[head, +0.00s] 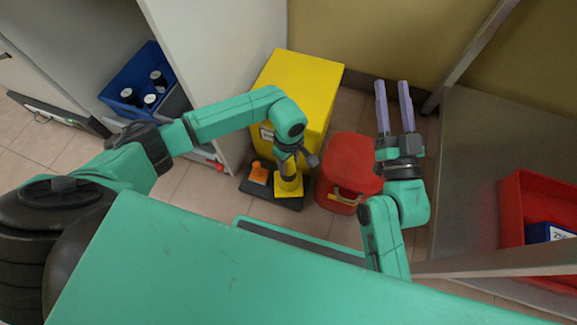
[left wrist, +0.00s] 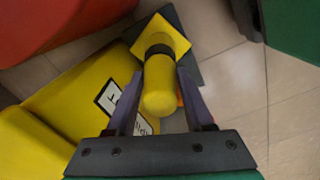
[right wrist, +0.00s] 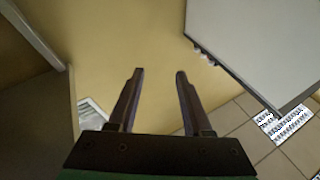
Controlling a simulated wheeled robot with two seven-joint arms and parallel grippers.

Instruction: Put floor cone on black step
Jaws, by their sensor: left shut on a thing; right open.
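The yellow floor cone (head: 289,186) has a black band and a square base. My left gripper (head: 290,162) is shut on its upper part. In the left wrist view the cone (left wrist: 159,90) sits between the fingers, with its base pointing away. The black step (head: 290,203) is a low dark slab on the floor, and the cone's base is over its right part. I cannot tell whether the base touches it. A small orange cone (head: 258,173) stands on the step's left part. My right gripper (head: 394,105) is open and empty, right of the red bin.
A yellow cabinet (head: 300,85) stands right behind the step. A red bin (head: 350,165) stands to its right. A shelf with a blue crate (head: 128,97) is at left. A red crate (head: 512,200) is at right.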

